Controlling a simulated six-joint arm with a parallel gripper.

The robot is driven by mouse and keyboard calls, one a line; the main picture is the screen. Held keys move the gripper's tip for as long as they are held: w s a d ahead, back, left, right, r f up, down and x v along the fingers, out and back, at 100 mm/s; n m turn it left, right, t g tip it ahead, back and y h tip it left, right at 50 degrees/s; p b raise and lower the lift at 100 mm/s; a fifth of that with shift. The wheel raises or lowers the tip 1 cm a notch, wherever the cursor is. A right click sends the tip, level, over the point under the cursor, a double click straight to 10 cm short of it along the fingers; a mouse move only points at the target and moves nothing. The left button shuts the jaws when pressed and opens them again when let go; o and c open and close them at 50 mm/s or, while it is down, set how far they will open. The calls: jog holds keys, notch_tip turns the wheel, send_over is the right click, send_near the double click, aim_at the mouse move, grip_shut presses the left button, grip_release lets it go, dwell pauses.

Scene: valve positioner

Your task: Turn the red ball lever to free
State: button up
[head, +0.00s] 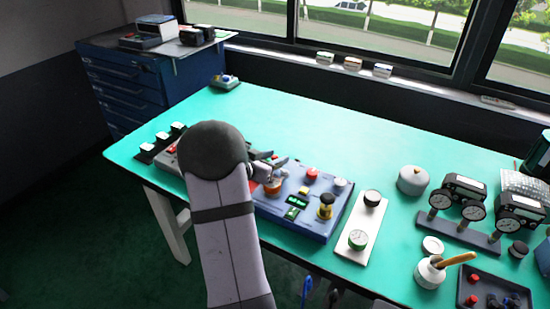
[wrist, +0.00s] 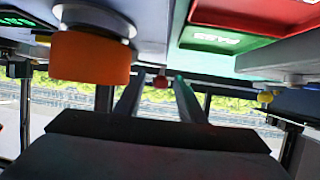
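In the wrist view a small red ball (wrist: 160,82), which looks like the lever's ball, shows between the fingertips of my gripper (wrist: 160,88). The fingers stand apart, with clear space on both sides of the ball. I cannot tell how far beyond the tips it is. In the head view my gripper (head: 270,160) is over the back left part of the blue control panel (head: 300,225). My arm covers the panel's left end there, and I cannot pick out the red ball lever. The lever's rod and position marks are not readable.
An orange knob (wrist: 90,58) is close to the left finger. A red and green plate (wrist: 230,30) lettered PASS is near the right one. A yellow ball (wrist: 265,97) shows farther right. A red button (head: 312,174) and a yellow-black knob (head: 326,205) stand on the panel's right.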

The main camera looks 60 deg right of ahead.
jog(key=shift+d, duration=0.2)
grip_shut()
